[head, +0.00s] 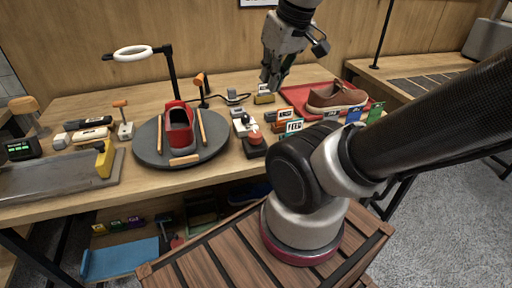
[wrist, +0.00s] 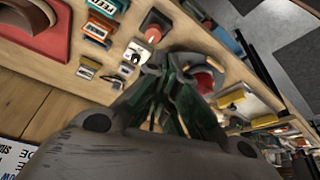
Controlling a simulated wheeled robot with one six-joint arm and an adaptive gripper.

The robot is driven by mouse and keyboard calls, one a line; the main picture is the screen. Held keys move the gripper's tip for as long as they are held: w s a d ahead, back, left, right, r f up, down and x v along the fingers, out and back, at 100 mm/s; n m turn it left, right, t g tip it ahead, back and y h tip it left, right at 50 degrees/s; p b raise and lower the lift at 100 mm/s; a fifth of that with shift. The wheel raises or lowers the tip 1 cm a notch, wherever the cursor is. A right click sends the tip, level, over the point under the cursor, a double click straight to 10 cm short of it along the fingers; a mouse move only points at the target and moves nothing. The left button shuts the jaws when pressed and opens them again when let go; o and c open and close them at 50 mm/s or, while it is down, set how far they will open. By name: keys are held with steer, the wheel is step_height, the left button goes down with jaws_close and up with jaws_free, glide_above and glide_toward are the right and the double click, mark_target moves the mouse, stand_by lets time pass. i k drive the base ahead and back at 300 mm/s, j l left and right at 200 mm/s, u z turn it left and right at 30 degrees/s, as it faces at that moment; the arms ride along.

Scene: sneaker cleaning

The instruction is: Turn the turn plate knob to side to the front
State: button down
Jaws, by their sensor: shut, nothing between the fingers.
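The round dark grey turn plate (head: 150,150) lies on the workbench at centre left in the head view. A red sneaker (head: 179,130) stands on it, with wooden bars around the shoe and a short wooden block (head: 185,161) at the front rim. A small white control box (head: 240,128) with a dark knob sits right of the plate; it also shows in the wrist view (wrist: 136,52). I cannot tell how the knob is turned. My gripper (head: 268,84) is shut and empty, above the back of the bench, apart from the box. The wrist view shows its dark green fingers (wrist: 165,118).
A red button unit (head: 255,141) stands next to the control box. Label blocks (head: 293,127) and a red tray (head: 293,94) with a brown shoe (head: 335,97) lie right. A ring lamp (head: 133,53) rises behind the plate. A grey tray (head: 60,178) is at left.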

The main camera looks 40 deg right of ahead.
mark_target(255, 137)
steer(key=l+z, duration=0.35)
steer(key=l, duration=0.15)
steer(key=l+z, duration=0.4)
steer(key=i+l, duration=0.05)
steer(key=l, duration=0.05)
